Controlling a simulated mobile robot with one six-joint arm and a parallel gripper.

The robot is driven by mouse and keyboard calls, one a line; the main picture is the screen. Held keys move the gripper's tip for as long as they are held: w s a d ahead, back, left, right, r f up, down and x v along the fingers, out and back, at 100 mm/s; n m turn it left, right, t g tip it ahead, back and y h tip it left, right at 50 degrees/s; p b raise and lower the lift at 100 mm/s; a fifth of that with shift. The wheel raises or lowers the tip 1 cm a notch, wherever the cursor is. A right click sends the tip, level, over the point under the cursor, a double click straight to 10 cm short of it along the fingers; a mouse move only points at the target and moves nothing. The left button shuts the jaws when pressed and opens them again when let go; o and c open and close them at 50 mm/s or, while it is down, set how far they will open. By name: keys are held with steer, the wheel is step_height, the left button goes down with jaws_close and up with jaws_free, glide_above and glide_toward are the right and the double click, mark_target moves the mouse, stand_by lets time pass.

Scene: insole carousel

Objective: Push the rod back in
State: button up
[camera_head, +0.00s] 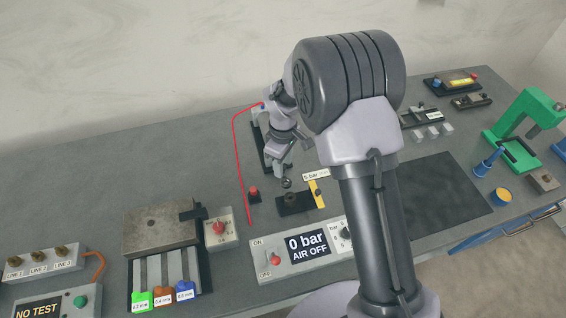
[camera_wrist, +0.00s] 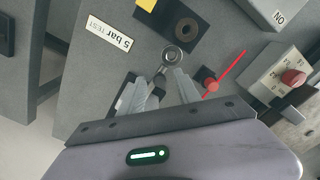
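The rod's round metal eye (camera_wrist: 172,55) shows just beyond my fingertips in the wrist view, and a dark part of the rod shows between the fingers. In the head view the eye (camera_head: 287,183) sits right below my gripper (camera_head: 279,163). My gripper (camera_wrist: 167,80) has its fingers apart, one on each side of the rod; contact is not clear. The cylinder's black base (camera_head: 257,142) is mostly hidden behind my wrist. A black block with a round hole (camera_wrist: 186,30) lies just past the eye. The control panel (camera_head: 318,262) reads 0 bar, AIR OFF.
A red air line (camera_head: 236,150) runs along the bench to the left of the cylinder, near a red knob (camera_head: 254,191). A 5 bar TEST label (camera_wrist: 109,34) stands beside the block. A metal plate (camera_head: 160,225) and a green press (camera_head: 525,125) stand farther off.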

steer(key=shift+r, duration=0.1)
step_height(320, 180, up, 17)
steer(key=p, duration=0.4)
steer(key=shift+r, duration=0.1)
